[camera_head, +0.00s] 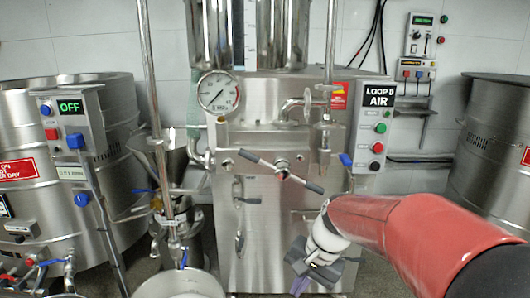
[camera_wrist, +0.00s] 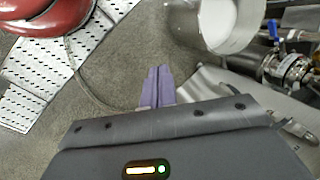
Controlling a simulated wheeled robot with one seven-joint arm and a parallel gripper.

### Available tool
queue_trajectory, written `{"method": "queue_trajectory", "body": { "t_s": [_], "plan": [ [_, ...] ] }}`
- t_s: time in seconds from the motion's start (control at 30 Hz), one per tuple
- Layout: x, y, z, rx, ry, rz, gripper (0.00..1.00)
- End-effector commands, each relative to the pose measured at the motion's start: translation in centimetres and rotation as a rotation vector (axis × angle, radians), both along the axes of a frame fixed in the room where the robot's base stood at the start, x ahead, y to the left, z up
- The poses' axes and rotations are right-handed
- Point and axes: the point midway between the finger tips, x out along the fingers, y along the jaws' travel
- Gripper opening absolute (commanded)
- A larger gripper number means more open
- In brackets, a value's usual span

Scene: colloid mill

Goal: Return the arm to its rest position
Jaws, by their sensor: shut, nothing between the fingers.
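My arm, with a red cover, reaches in from the lower right of the head view. My gripper (camera_head: 300,284) hangs at its end, in front of the lower part of the steel mill cabinet (camera_head: 262,215). In the wrist view my gripper (camera_wrist: 157,70) shows two purple fingers close together, shut and empty, above the grey floor. The fingertips touch nothing that I can see. In the head view the fingertips are small and partly cut off by the lower edge.
A white-lined bucket (camera_head: 180,284) stands at the bottom, left of my gripper; the bucket (camera_wrist: 232,22) is also in the wrist view. Steel pipe fittings (camera_wrist: 288,68) lie to the right there. Large steel tanks (camera_head: 125,190) (camera_head: 495,150) flank the cabinet. A crossbar handle (camera_head: 282,173) sticks out from its front.

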Motion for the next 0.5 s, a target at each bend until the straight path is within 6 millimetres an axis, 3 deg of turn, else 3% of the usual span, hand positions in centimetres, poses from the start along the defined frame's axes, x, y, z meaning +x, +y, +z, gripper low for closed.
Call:
{"method": "queue_trajectory", "body": {
  "t_s": [0.1,0.23,0.5],
  "plan": [
    [-3.8,-1.7,2.3,-0.116,-0.125,0.086,0.00],
    [-7.8,-3.6,4.0,-0.230,-0.249,0.179,0.00],
    [-14.4,-6.9,5.2,-0.404,-0.452,0.335,0.00]
  ]
}}
